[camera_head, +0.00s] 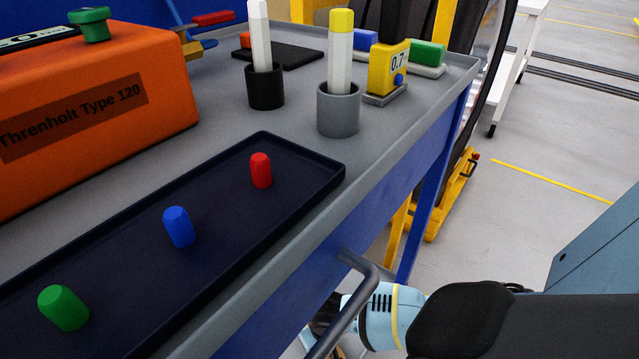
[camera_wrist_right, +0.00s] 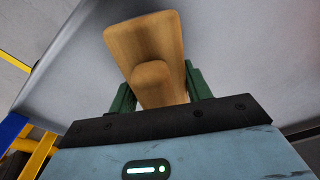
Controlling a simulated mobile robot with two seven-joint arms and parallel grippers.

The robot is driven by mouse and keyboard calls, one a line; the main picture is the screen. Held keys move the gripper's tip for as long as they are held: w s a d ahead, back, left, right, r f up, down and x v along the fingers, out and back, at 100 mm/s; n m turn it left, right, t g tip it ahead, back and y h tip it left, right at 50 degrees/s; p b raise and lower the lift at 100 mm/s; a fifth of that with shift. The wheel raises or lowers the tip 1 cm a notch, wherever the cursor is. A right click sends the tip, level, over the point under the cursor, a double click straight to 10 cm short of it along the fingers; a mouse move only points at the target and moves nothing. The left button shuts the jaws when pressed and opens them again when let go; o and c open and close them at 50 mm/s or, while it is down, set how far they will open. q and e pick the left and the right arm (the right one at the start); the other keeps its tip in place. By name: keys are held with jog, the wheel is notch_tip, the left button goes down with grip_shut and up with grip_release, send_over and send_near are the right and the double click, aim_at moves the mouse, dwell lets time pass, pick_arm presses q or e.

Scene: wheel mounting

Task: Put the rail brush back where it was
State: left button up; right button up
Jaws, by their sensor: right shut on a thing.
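In the right wrist view my right gripper (camera_wrist_right: 160,92) is shut on a wooden piece, which I take to be the rail brush (camera_wrist_right: 145,38). Its pale brown wood sits between the two green fingers, with a rounded wooden knob nearer the camera. No bristles show. A broad grey surface lies behind it; I cannot tell whether the brush touches it. In the head view my right arm shows low at the right, beside the cart's handle, and the brush is hidden. My left gripper is not in view.
The grey cart top (camera_head: 225,105) carries a dark tray (camera_head: 115,240) with red, blue and green pegs. An orange case (camera_head: 90,110), black cup (camera_head: 265,87), grey cup (camera_head: 338,110) and yellow gauge (camera_head: 388,68) stand there too. The cart's bar handle (camera_head: 352,300) juts out near my right arm.

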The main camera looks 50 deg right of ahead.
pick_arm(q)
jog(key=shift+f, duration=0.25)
pick_arm(e)
jog(key=shift+w+f, duration=0.1)
jog(key=shift+f, duration=0.15)
jog(key=shift+f, duration=0.15)
jog(key=shift+f, duration=0.1)
jog(key=o, duration=0.9)
jog(key=shift+o, duration=0.2)
jog(key=r+p, duration=0.2)
jog(key=r, duration=0.1)
jog(key=s+r+p, duration=0.1)
jog(key=r+p, duration=0.1)
jog(key=r, duration=0.2)
jog(key=r+p, duration=0.2)
jog(key=r, duration=0.2)
jog(key=shift+s+a+r, duration=0.1)
jog(key=shift+s+a, duration=0.05)
jog(key=shift+a, duration=0.05)
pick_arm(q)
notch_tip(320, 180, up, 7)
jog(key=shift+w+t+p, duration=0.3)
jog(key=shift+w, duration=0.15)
pick_arm(e)
jog(key=shift+s+r, duration=0.1)
jog(key=shift+r, duration=0.45)
